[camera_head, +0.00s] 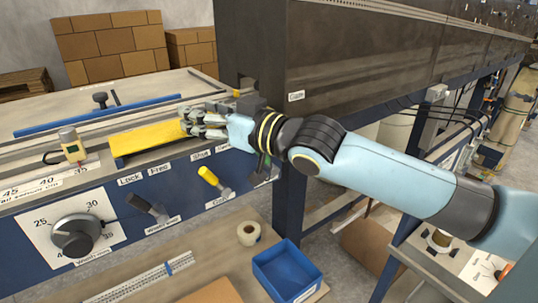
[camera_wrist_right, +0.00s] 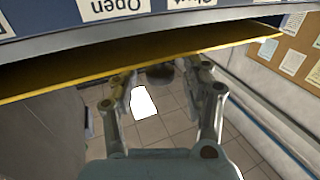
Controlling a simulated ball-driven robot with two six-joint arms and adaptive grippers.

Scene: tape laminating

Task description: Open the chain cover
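The chain cover is taken to be the long yellow cover (camera_head: 150,138), lying along the top front edge of the machine in the head view. My right gripper (camera_head: 188,121) is at its right end, with its fingers pointing left. In the right wrist view the cover (camera_wrist_right: 70,76) is a yellow strip crossing the upper part, and the fingers of the gripper (camera_wrist_right: 163,82) are spread apart with their tips close to its edge. I cannot tell whether they touch it. Nothing is seen held between them. My left gripper is out of view.
The blue front panel (camera_head: 120,215) carries a large dial (camera_head: 77,236), a black lever (camera_head: 147,207) and a yellow-tipped lever (camera_head: 209,177). A dark housing (camera_head: 350,60) stands right of the gripper. A blue bin (camera_head: 287,272) and a tape roll (camera_head: 248,233) sit below.

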